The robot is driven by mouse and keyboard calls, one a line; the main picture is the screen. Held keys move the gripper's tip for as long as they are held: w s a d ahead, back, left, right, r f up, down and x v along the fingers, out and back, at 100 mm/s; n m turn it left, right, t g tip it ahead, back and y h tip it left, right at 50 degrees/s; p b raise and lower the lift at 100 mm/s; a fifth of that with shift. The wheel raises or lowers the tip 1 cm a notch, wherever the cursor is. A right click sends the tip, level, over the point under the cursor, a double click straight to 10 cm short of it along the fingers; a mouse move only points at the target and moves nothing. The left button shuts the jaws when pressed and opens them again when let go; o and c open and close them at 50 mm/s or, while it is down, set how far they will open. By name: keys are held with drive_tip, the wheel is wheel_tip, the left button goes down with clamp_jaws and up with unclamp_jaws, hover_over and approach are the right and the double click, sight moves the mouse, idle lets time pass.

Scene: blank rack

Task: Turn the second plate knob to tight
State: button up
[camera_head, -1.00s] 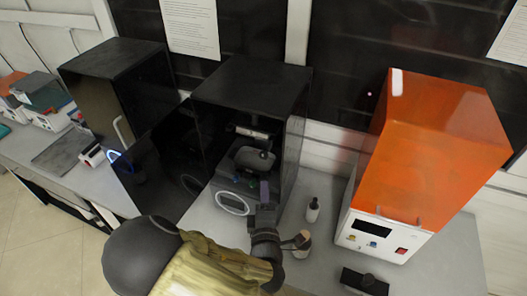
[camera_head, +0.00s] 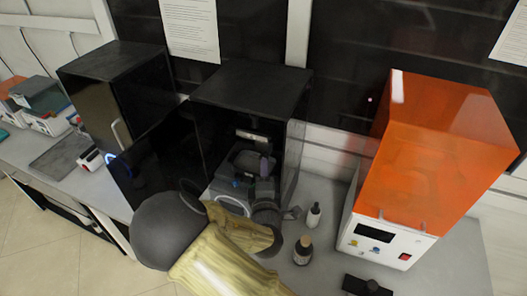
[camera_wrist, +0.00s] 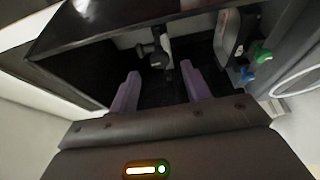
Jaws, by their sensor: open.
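My gripper (camera_wrist: 160,90) is open, with its two purple fingers apart and nothing between them. In the head view a grey block (camera_head: 250,135) shows above a dark tray-like part, and the knob is not distinct there.
Green (camera_wrist: 262,55) and blue (camera_wrist: 247,75) parts sit at the right in the wrist view, near a pale ring (camera_wrist: 298,80). A brown bottle (camera_head: 303,250) and a small dropper bottle (camera_head: 314,215) stand right of the enclosure. An orange-covered machine (camera_head: 435,150) stands further right.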

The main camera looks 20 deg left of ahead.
sight(264, 155)
drive_tip(key=p+x, duration=0.2)
drive_tip(key=x, duration=0.6)
drive_tip(key=shift+f+p, duration=0.1)
drive_tip(key=shift+p, duration=0.3)
drive_tip(key=c, duration=1)
